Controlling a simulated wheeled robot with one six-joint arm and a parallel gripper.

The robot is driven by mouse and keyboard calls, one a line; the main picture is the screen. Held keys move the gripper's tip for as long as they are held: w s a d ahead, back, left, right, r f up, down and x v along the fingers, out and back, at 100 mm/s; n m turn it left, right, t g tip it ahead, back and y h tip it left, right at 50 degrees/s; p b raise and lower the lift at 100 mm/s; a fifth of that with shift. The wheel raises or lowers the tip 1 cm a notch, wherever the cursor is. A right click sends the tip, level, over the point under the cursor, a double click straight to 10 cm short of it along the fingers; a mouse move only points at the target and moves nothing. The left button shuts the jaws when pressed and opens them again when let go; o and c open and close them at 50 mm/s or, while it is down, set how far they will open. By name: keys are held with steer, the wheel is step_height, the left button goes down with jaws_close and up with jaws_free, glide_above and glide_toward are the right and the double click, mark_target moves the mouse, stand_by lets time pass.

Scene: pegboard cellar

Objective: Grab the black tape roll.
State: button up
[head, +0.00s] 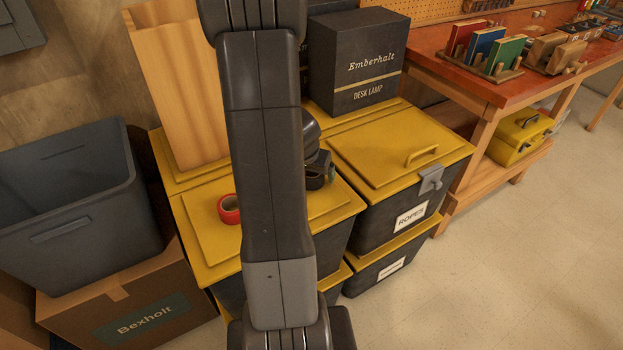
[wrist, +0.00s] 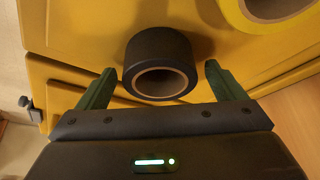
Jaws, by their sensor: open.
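The black tape roll (wrist: 156,50) stands out in the wrist view, lying on the yellow lid (wrist: 75,30), with its brown core facing my gripper. My gripper (wrist: 160,68) is open, with one green finger on each side of the roll and visible gaps between them. The fingertips reach about level with the roll's near part; I cannot tell whether they are low enough to flank it fully. In the head view my arm covers most of this spot, and the roll is hard to make out beside the dark wrist.
A yellow tape roll (wrist: 272,10) lies close by on the right in the wrist view. A red tape roll (head: 229,210) sits on the front left lid. A wooden block (head: 178,85) and a desk lamp box (head: 356,62) stand behind. A grey bin (head: 75,215) is at left.

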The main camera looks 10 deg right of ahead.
steer(key=c, duration=1.1)
